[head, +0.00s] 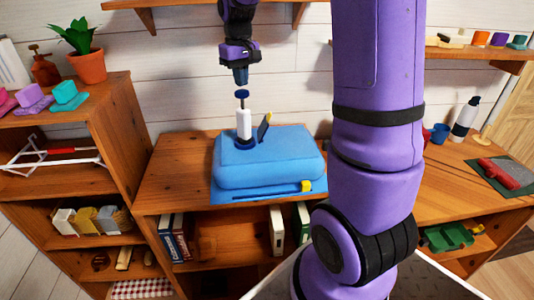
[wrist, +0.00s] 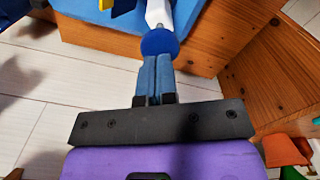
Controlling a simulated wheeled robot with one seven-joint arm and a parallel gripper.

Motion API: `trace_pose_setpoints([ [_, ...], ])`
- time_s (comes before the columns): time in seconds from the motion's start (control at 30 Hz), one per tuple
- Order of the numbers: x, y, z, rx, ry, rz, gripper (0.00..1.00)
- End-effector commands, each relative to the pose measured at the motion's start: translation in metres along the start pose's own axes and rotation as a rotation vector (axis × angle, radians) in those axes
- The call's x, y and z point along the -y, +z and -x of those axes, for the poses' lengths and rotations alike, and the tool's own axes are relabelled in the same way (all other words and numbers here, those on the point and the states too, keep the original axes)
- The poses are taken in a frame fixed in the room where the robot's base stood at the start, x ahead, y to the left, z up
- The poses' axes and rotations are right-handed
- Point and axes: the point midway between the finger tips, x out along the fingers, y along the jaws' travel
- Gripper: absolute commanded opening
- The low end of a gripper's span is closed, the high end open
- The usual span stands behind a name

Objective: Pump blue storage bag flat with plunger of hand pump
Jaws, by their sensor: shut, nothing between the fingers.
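The blue storage bag (head: 268,165) lies puffed up on the wooden cabinet top in the head view. A white hand pump (head: 244,124) stands upright on the bag, and its plunger's dark blue knob (head: 242,93) is raised on a short rod. My gripper (head: 241,83) points down just above the knob, shut and empty. In the wrist view my shut gripper (wrist: 155,75) ends close to the round blue knob (wrist: 159,43); whether they touch I cannot tell. The white pump (wrist: 159,10) and part of the bag (wrist: 100,30) show beyond it.
A dark flap (head: 264,128) with a yellow tip stands up beside the pump. A yellow piece (head: 306,186) sits at the bag's front edge. A taller shelf (head: 105,120) stands on the left. A wall shelf (head: 200,3) hangs above.

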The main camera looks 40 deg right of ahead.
Motion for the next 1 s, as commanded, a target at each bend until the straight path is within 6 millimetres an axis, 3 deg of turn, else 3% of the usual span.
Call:
trace_pose_setpoints([
  [0.57, 0.000, 0.000, 0.000, 0.001, 0.000, 0.000, 0.00],
  [1.0, 0.000, 0.000, -0.022, 0.003, -0.001, 0.000, 0.00],
])
